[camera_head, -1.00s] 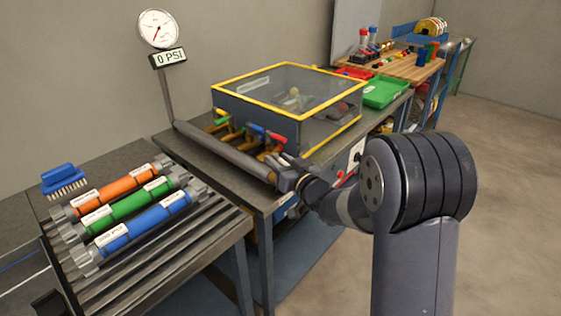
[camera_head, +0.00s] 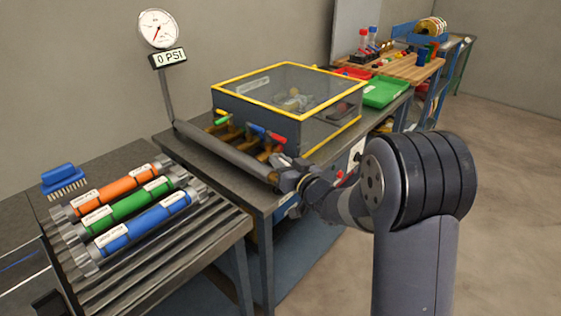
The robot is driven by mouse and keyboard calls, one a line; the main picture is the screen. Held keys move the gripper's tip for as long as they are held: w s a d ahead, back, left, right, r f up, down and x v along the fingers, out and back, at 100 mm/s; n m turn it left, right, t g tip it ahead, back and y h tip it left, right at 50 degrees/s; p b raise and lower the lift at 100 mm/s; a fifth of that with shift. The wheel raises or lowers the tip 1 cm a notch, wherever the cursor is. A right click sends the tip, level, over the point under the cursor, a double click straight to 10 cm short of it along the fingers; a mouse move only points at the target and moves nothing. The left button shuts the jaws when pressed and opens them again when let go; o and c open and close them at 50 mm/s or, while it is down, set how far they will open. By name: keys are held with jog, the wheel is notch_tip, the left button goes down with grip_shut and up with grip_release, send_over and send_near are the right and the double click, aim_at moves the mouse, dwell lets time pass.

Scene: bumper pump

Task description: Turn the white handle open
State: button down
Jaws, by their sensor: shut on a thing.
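A row of valve handles sits on brass fittings at the front of the yellow-edged box: a green handle (camera_head: 222,117), a blue handle (camera_head: 256,129) and a red handle (camera_head: 277,137). My gripper (camera_head: 281,163) is at the near right end of this row, just below the red handle. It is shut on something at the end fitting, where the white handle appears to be. A pressure gauge (camera_head: 159,29) stands at the back left, with a sign reading 0 PSI (camera_head: 169,57).
A grey pipe (camera_head: 225,150) runs along the bench front, close to my gripper. The clear-topped box (camera_head: 230,104) stands behind the handles. Orange, green and blue cylinders (camera_head: 145,225) and a blue brush (camera_head: 60,179) lie on the left rack. A green tray (camera_head: 385,92) is farther right.

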jog(key=shift+w+d+r+n+g+y+p, duration=0.15)
jog(key=shift+r+n+g+y+p, duration=0.05)
jog(key=shift+n+g+y+p, duration=0.7)
jog(key=shift+f+n+g+y+p, duration=0.1)
jog(key=shift+n+g+y+p, duration=0.45)
jog(key=shift+g+y, duration=0.35)
jog(key=c, duration=1.4)
grip_release()
jog(key=shift+f, duration=0.1)
jog(key=b+v, duration=0.1)
jog(key=v, duration=1)
jog(key=shift+w, duration=0.15)
